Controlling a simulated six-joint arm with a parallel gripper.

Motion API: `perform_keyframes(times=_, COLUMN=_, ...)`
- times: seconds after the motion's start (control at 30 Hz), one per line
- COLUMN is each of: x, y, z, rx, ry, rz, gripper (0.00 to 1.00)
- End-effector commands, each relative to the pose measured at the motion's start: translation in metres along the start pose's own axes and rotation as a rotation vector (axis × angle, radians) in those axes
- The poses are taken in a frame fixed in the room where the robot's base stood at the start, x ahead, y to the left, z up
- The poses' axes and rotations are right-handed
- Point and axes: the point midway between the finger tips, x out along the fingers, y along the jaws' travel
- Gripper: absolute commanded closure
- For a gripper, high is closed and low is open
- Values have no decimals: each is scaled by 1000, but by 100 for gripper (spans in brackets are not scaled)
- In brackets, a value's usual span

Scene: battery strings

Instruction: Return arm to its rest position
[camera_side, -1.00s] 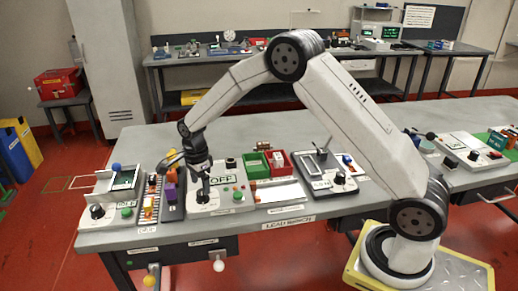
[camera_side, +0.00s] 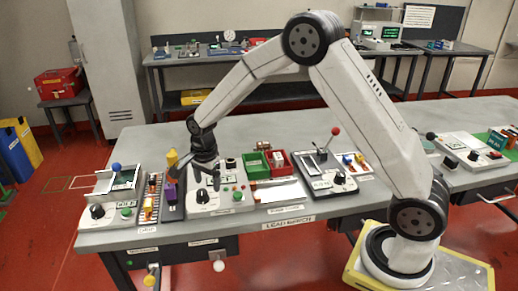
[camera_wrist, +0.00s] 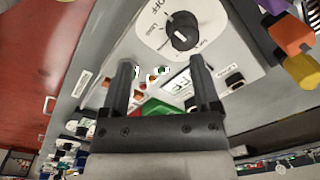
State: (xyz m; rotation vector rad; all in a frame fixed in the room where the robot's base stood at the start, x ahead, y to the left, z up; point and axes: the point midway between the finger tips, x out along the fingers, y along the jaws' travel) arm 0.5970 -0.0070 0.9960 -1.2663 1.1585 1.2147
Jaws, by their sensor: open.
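My gripper (camera_side: 212,182) is above the left-middle of the workbench in the side view, by the grey device with a dial and a green button (camera_side: 237,197). In the wrist view my gripper (camera_wrist: 168,75) shows two dark fingers spread apart with nothing between them. A black dial marked OFF (camera_wrist: 181,31) lies beyond the fingertips. In the side view the arm hides part of that device, and I cannot tell how far the fingertips are above it.
Left of the gripper stand a purple block (camera_side: 171,192), a yellow cylinder (camera_side: 172,158) and a device with a blue ball (camera_side: 116,167). The air above the bench is mostly free.

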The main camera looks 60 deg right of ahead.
Motion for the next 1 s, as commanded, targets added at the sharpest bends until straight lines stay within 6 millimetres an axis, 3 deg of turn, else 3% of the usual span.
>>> perform_keyframes(times=0.43, x=-33, y=77, z=7, rx=-630, ry=29, rz=-79, gripper=21)
perform_keyframes(times=1.0, x=-47, y=185, z=16, rx=-1389, ry=129, rz=-143, gripper=21)
